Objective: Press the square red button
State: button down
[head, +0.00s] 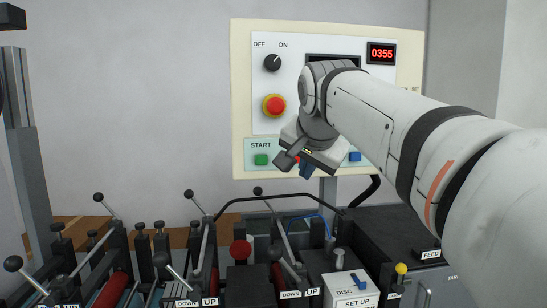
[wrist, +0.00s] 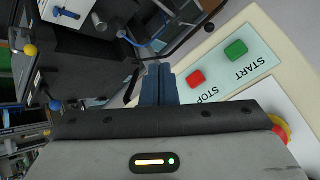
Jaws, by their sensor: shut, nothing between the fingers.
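The square red button (wrist: 195,79) shows in the wrist view on a pale green panel, beside the word STOP and below a square green button (wrist: 236,50) marked START. My gripper (wrist: 159,68) is shut and empty; its two dark blue fingers lie together, just left of the red button in that view. A gap shows between them in the picture; I cannot tell the depth between them. In the head view my gripper (head: 305,172) is in front of the lower panel, right of the green button (head: 261,160). It hides most or all of the red button there.
A round red emergency knob (head: 274,105) on a yellow ring and a black OFF/ON dial (head: 272,62) are on the control panel (head: 240,90). A blue button (head: 355,156) is to the right. Below stand several levers with black knobs and a dark machine box (head: 390,235).

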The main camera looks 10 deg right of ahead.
jog(key=shift+s+d, duration=0.1)
jog(key=w+p, duration=0.3)
jog(key=w, duration=0.6)
jog(key=shift+p, duration=0.35)
jog(key=shift+d, duration=0.1)
dwell(1.7)
jog(key=shift+w, duration=0.35)
jog(key=shift+w+p, duration=0.45)
jog(key=shift+p, duration=0.05)
dwell(0.7)
jog(key=shift+s+b, duration=0.5)
jog(key=shift+s, duration=0.4)
